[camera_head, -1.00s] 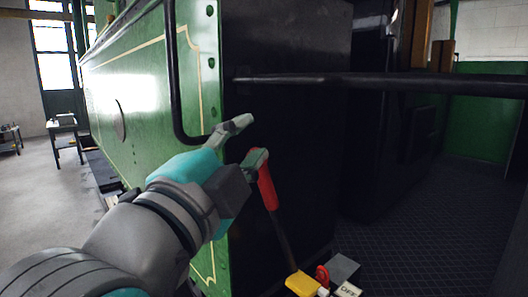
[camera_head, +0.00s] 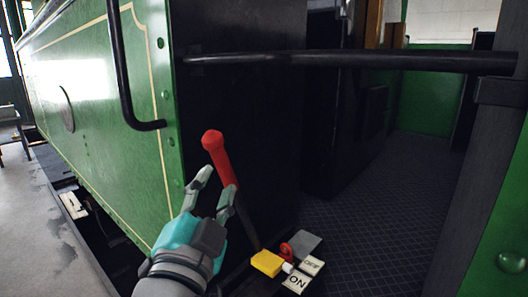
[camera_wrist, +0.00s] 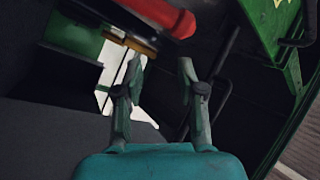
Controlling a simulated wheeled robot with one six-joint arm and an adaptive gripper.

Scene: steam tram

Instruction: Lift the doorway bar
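The doorway bar (camera_head: 400,62) is a black rod. In the head view it lies nearly level across the opening, from the green tram side's edge to a bracket (camera_head: 508,91) on the right post. My gripper (camera_head: 218,179) is well below and left of the bar. Its two fingers stand apart and empty in the wrist view too (camera_wrist: 158,75). In the head view the fingers overlap the lower end of a red-handled lever (camera_head: 217,155). In the wrist view the red handle (camera_wrist: 160,14) lies past the fingertips, not between them. I cannot pick out the bar there.
The green panel (camera_head: 100,100) with a bent black handrail (camera_head: 122,70) is at left. A yellow block (camera_head: 267,263) and ON/OFF labels (camera_head: 304,275) lie low by the lever's foot. The patterned doorway floor (camera_head: 350,220) is clear.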

